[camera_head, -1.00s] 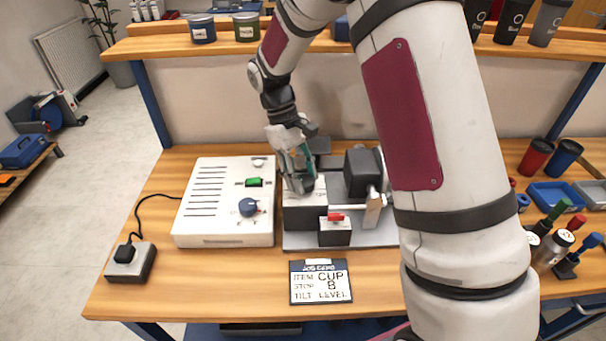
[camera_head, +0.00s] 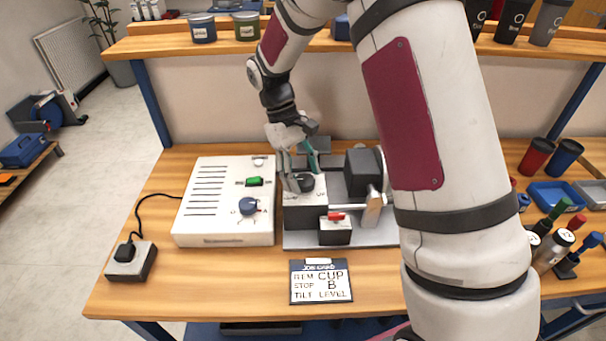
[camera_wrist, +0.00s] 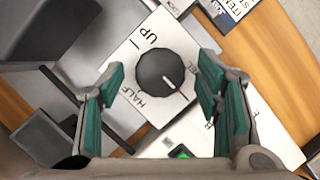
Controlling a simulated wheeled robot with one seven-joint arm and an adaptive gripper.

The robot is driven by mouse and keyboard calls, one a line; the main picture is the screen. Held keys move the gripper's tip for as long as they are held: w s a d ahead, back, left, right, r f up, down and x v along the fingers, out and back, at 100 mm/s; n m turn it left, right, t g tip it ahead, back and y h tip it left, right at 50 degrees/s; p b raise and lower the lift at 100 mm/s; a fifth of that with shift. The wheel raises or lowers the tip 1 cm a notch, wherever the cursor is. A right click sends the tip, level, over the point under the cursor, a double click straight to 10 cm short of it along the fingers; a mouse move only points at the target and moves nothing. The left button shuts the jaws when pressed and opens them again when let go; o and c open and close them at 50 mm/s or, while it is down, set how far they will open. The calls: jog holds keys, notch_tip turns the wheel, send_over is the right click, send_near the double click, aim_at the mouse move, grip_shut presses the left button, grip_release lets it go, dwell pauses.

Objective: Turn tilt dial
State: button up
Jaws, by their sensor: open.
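The tilt dial is a dark round knob (camera_wrist: 158,70) with a white pointer mark, on a white plate (camera_wrist: 185,45) lettered UP and HALF. A third label at the right is partly hidden by a finger. The pointer mark faces lower right in the wrist view. In the head view the dial (camera_head: 306,182) sits on top of the block left of the fixture. My gripper (camera_wrist: 163,76) is open, with teal-padded fingers apart on either side of the dial in the wrist view and visible gaps to it. In the head view my gripper (camera_head: 301,170) is just above and beside the dial.
A white control box (camera_head: 190,225) with a blue knob and green switch stands to the left. The job card (camera_head: 320,284) reads ITEM CUP, STOP B, TILT LEVEL. A dark fixture (camera_head: 360,172) stands to the right.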

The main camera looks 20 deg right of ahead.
jog(key=v, duration=1.1)
jog(key=shift+r, duration=0.3)
jog(key=shift+w+r, duration=0.1)
notch_tip(320, 180, up, 7)
jog(key=p, duration=0.2)
dwell(0.3)
